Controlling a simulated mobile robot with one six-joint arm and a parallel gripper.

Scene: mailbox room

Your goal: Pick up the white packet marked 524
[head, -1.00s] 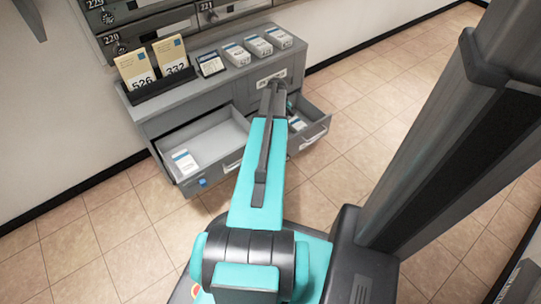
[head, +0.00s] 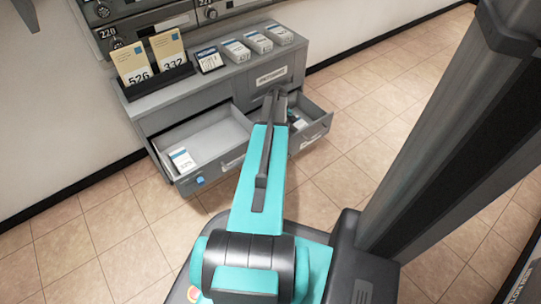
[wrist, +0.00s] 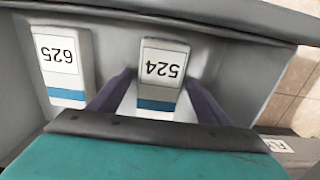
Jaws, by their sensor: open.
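The white packet marked 524 (wrist: 163,72) lies in a grey drawer in the wrist view, with a blue band at its lower end. Its number reads upside down. My gripper (wrist: 160,84) is open, with one dark finger on each side of this packet; I cannot tell whether they touch it. Another white packet, marked 625 (wrist: 66,62), lies to the left, outside the fingers. In the head view the right drawer (head: 318,133) is open, and my arm hides much of its inside and of my gripper.
The left drawer (head: 212,134) is open too, with a white packet (head: 182,160) inside. The drawer walls are close around my gripper.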

